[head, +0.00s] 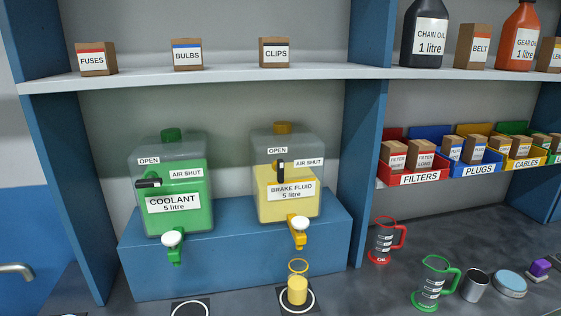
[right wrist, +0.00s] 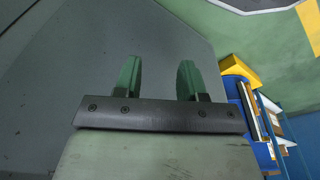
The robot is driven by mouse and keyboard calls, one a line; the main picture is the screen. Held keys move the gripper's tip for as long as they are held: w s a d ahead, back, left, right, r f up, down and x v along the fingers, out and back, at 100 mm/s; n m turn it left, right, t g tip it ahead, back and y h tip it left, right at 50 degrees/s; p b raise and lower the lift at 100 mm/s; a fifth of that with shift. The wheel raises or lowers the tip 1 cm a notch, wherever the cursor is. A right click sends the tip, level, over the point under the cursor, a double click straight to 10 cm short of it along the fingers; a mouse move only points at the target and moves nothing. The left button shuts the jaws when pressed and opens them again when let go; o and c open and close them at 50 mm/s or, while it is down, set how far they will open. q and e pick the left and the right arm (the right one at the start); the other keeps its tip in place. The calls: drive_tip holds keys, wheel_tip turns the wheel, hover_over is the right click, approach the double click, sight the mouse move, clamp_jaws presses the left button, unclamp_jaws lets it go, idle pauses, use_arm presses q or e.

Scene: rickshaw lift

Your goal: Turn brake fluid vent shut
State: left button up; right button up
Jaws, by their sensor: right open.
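The brake fluid tank (head: 287,207), clear with yellow fluid, stands on the blue step in the head view. Its vent (head: 281,171) is a black lever on the tank's front and stands upright. The OPEN label (head: 277,150) is just above the lever, and the AIR SHUT label (head: 309,162) is to its right. No gripper is near the tank in the head view. My right gripper (right wrist: 158,80) shows in the right wrist view, with its two green fingers apart and nothing between them. My left gripper is in neither view.
The green coolant tank (head: 180,200) stands left of it, its black lever (head: 148,183) lying level. A yellow tap (head: 299,232) juts from the brake fluid tank above a yellow-rimmed cup (head: 297,291). Red (head: 383,240) and green (head: 433,285) jugs stand right. A shelf (head: 220,76) runs above.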

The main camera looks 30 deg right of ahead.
sight(282, 162)
drive_tip(key=w+r+t, duration=0.1)
drive_tip(key=w+r, duration=0.2)
drive_tip(key=r, duration=1.2)
drive_tip(key=w+r+t, duration=0.1)
drive_tip(key=w+r, duration=0.1)
drive_tip(key=r, duration=1.3)
drive_tip(key=w+d+r+n+t+h, duration=0.35)
drive_tip(key=w+r+n+t, duration=0.35)
drive_tip(key=w+r+n, duration=0.95)
drive_tip(key=w+d+r+n+t+h, duration=0.1)
drive_tip(key=w+d+r+n+t, duration=0.15)
drive_tip(key=r+n, duration=0.35)
drive_tip(key=w+d+r+n+t+h, duration=0.1)
drive_tip(key=w+r+n+t, duration=0.15)
drive_tip(key=r, duration=0.65)
drive_tip(key=w+d+r+n+t, duration=0.1)
drive_tip(key=w+r+n, duration=0.2)
drive_tip(key=r+n, duration=0.3)
drive_tip(key=shift+m, duration=0.4)
drive_tip(key=p+x, duration=0.1)
drive_tip(key=x, duration=0.6)
drive_tip(key=p+x, duration=0.1)
drive_tip(key=x, duration=0.2)
drive_tip(key=shift+w+d+r+p, duration=0.2)
drive_tip(key=shift+r+p, duration=0.1)
drive_tip(key=shift+r, duration=0.1)
